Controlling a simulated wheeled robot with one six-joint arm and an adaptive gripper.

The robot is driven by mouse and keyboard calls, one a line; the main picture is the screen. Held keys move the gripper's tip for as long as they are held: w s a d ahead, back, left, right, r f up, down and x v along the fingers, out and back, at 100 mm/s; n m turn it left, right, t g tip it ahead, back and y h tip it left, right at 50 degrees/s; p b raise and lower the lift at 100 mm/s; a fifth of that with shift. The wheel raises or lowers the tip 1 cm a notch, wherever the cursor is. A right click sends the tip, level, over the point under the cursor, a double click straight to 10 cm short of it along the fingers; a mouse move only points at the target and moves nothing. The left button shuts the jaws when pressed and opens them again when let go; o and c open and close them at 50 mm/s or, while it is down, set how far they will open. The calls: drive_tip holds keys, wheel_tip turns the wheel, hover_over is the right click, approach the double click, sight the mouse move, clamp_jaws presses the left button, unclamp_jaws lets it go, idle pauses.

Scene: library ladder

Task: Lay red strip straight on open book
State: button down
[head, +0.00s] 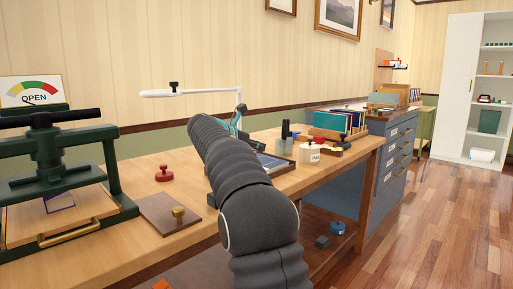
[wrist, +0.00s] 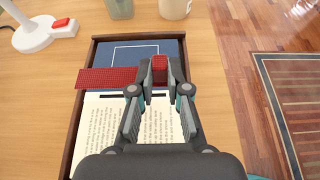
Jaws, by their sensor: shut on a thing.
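The red strip (wrist: 104,78) shows in the wrist view as a flat, woven-looking band running left to right across the book. Its left end sticks out past the left edge of the wooden tray. My gripper (wrist: 160,88) is shut on a raised red part near the strip's right end, with a finger on either side. The open book (wrist: 110,130) shows printed pages on the near side and a blue area with a white outline on the far side. I cannot tell whether the strip touches the page. In the head view my arm hides the strip and most of the book.
A dark wooden tray (wrist: 75,130) frames the book. A white lamp base (wrist: 33,36) and jars (wrist: 174,8) stand beyond it. The table edge and floor lie to the right. In the head view, a green press (head: 60,165) stands left, with a red-knobbed stamp (head: 163,174) nearby.

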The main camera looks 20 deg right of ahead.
drive_tip(key=shift+d+f+b, duration=0.1)
drive_tip(key=shift+f+b, duration=1.1)
drive_tip(key=shift+b, duration=0.2)
drive_tip(key=shift+f, duration=1.35)
drive_tip(key=shift+s+p, duration=0.1)
drive_tip(key=shift+p, duration=0.3)
drive_tip(key=c, duration=0.7)
unclamp_jaws()
drive_tip(key=shift+o, duration=0.2)
